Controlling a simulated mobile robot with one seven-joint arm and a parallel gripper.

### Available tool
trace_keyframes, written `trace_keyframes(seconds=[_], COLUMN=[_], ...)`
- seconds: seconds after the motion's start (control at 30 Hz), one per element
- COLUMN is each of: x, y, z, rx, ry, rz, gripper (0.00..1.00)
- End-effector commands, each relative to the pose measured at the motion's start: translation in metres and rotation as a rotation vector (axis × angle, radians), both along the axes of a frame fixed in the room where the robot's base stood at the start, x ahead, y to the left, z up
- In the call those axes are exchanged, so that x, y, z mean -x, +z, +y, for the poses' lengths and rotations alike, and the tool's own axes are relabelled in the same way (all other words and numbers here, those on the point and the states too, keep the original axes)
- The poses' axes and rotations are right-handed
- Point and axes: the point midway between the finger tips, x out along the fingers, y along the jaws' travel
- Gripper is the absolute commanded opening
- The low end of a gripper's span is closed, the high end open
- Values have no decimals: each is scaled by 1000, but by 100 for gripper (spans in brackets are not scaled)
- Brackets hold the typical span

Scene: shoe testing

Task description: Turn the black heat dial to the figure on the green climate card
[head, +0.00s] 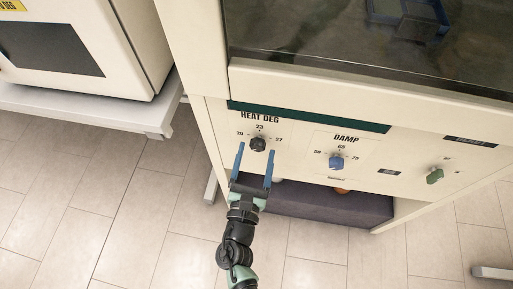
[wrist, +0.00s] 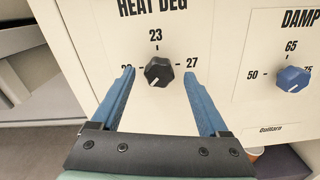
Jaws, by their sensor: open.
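The black heat dial (head: 258,144) is on the cream panel under the words HEAT DEG. It also shows in the wrist view (wrist: 159,70), with 23 above it, 27 to its right and a figure at its left partly hidden by a finger. A short white mark shows on the dial's lower left. My gripper (head: 255,151) is open, its blue fingers pointing at the panel. In the wrist view its fingertips (wrist: 158,74) appear on either side of the dial, with gaps; contact is not visible. I see no green climate card in either view.
A blue DAMP dial (head: 337,162) and a green dial (head: 435,176) sit to the right on the same panel. Below is a dark open shelf (head: 330,204). A white cabinet (head: 130,45) on a bench stands at the left. Tiled floor is clear at lower left.

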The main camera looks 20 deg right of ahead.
Motion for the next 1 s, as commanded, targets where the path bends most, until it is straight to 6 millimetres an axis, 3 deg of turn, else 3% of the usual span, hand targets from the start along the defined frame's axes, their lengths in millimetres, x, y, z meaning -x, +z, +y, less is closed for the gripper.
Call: trace_keyframes(seconds=[0.2, 0.47, 0.9, 1.0], x=[-13, -14, -13, -13], y=[0, 0, 0, 0], z=[-9, -9, -9, -9], rx=[0, -1, -1, -1], ry=[1, 1, 1, 1], rz=[-2, -1, -1, -1], gripper=[78, 78, 1, 0])
